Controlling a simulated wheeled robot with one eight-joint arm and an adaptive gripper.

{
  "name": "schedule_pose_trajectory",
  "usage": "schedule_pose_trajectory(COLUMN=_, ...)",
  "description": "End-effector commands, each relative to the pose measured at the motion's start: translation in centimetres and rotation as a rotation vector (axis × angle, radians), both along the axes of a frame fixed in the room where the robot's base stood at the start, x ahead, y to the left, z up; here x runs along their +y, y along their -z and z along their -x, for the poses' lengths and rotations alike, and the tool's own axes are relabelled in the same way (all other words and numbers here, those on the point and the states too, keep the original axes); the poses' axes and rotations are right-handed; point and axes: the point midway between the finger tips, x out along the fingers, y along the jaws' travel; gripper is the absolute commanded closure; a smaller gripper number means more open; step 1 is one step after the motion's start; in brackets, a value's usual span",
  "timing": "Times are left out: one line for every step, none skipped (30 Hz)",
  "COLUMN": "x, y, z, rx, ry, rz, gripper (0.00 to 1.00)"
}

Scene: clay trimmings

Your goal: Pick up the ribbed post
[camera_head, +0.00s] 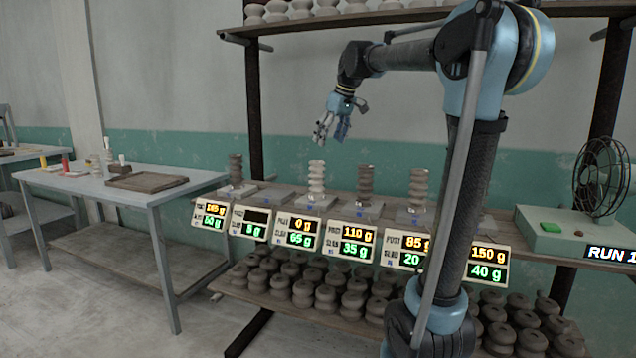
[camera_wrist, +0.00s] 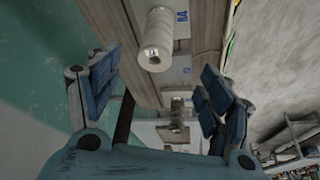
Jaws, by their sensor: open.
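Several ribbed posts stand upright in a row on small slabs on the shelf. A pale post (camera_head: 317,180) is left of centre, a dark post (camera_head: 236,168) is at the far left, and brownish posts (camera_head: 365,184) and (camera_head: 418,187) stand to its right. My gripper (camera_head: 332,130) is open and empty, above and slightly right of the pale post, apart from it. In the wrist view, a pale ribbed post (camera_wrist: 155,40) lies beyond the open fingers (camera_wrist: 160,76), near the top. A darker thing (camera_wrist: 177,108) shows lower between them. My arm hides part of the row's right end.
Lit display panels (camera_head: 352,242) line the shelf front; the one below the pale post reads 0 g over 65 g. A lower shelf holds many rounded clay pieces (camera_head: 300,290). A fan (camera_head: 601,178) stands at right, a work table (camera_head: 85,183) at left. An upper shelf (camera_head: 360,20) runs overhead.

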Motion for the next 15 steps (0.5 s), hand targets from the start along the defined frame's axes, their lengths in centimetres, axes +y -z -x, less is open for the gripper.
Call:
schedule_pose_trajectory(x=0.3, y=-0.2, z=-0.4, rx=-0.002, ry=-0.008, rz=-0.001, gripper=0.27)
schedule_pose_trajectory(x=0.5, y=-0.3, z=-0.6, rx=-0.003, ry=-0.011, rz=-0.001, gripper=0.27)
schedule_pose_trajectory(x=0.6, y=-0.2, z=-0.8, rx=-0.005, ry=-0.014, rz=-0.001, gripper=0.27)
schedule_pose_trajectory(x=0.7, y=0.0, z=-0.9, rx=-0.005, ry=-0.016, rz=-0.002, gripper=0.27)
schedule_pose_trajectory(x=0.8, y=0.2, z=-1.0, rx=-0.005, ry=-0.016, rz=-0.002, gripper=0.27)
schedule_pose_trajectory(x=0.9, y=0.6, z=-1.2, rx=-0.005, ry=-0.016, rz=-0.002, gripper=0.27)
schedule_pose_trajectory(x=1.0, y=1.1, z=-1.3, rx=-0.006, ry=-0.016, rz=-0.001, gripper=0.27)
schedule_pose_trajectory(x=1.1, y=1.6, z=-1.5, rx=-0.006, ry=-0.015, rz=-0.002, gripper=0.27)
schedule_pose_trajectory(x=1.2, y=2.2, z=-1.6, rx=-0.005, ry=-0.014, rz=-0.002, gripper=0.27)
schedule_pose_trajectory(x=1.4, y=2.7, z=-1.8, rx=-0.005, ry=-0.014, rz=-0.002, gripper=0.27)
schedule_pose_trajectory(x=1.5, y=3.2, z=-1.9, rx=-0.005, ry=-0.014, rz=-0.002, gripper=0.27)
schedule_pose_trajectory(x=1.7, y=3.9, z=-2.1, rx=-0.005, ry=-0.014, rz=-0.002, gripper=0.27)
schedule_pose_trajectory(x=1.9, y=4.4, z=-2.2, rx=-0.005, ry=-0.014, rz=-0.002, gripper=0.27)
schedule_pose_trajectory(x=2.0, y=4.8, z=-2.4, rx=-0.005, ry=-0.014, rz=-0.002, gripper=0.27)
schedule_pose_trajectory(x=2.1, y=5.5, z=-2.6, rx=-0.005, ry=-0.013, rz=-0.002, gripper=0.27)
